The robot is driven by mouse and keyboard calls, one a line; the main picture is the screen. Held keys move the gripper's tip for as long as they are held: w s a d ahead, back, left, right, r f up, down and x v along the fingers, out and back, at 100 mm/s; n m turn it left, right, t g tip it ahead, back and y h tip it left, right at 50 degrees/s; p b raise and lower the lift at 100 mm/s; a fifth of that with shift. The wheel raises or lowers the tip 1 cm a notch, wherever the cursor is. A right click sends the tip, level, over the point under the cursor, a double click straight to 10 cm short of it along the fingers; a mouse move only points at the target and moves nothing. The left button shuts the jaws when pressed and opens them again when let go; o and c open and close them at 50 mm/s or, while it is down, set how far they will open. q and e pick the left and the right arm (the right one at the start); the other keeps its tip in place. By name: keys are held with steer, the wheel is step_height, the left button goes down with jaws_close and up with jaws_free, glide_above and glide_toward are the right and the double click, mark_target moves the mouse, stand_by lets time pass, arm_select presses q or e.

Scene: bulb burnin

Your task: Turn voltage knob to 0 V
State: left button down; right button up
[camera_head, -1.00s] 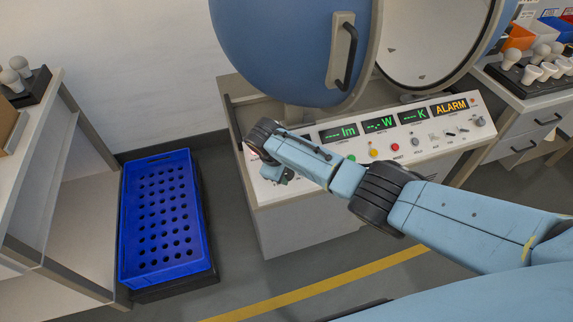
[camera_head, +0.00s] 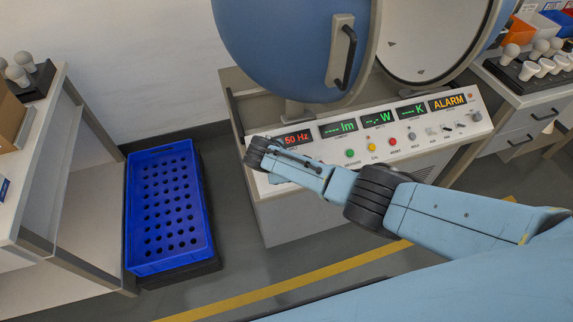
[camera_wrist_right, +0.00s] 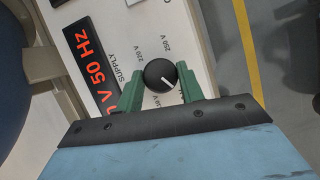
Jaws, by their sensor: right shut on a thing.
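The black voltage knob (camera_wrist_right: 158,75) sits on the white panel under the red supply display (camera_wrist_right: 92,62). In the right wrist view its white pointer line is at the lower right of the cap. In the head view my right forearm hides the knob, and the red display (camera_head: 294,139) shows partly. My left gripper is out of view.
The control panel (camera_head: 440,135) has several green displays, an amber ALARM display (camera_head: 447,103) and coloured buttons. The blue sphere (camera_head: 280,40) with its black handle stands above. A blue crate (camera_head: 135,210) sits on the floor at left. Benches with bulbs stand at both sides.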

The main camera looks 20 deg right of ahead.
stand_by(0.3)
steer(key=o, duration=1)
steer(key=shift+r, duration=0.1)
steer(key=shift+s+a+r+p, duration=0.15)
steer(key=shift+a+r+p, duration=0.05)
steer(key=shift+r+p, duration=0.15)
steer(key=p+v, duration=0.4)
steer(key=v, duration=0.8)
steer(key=shift+r+p, duration=0.2)
steer(key=shift+p, duration=0.2)
steer(key=shift+f, duration=0.1)
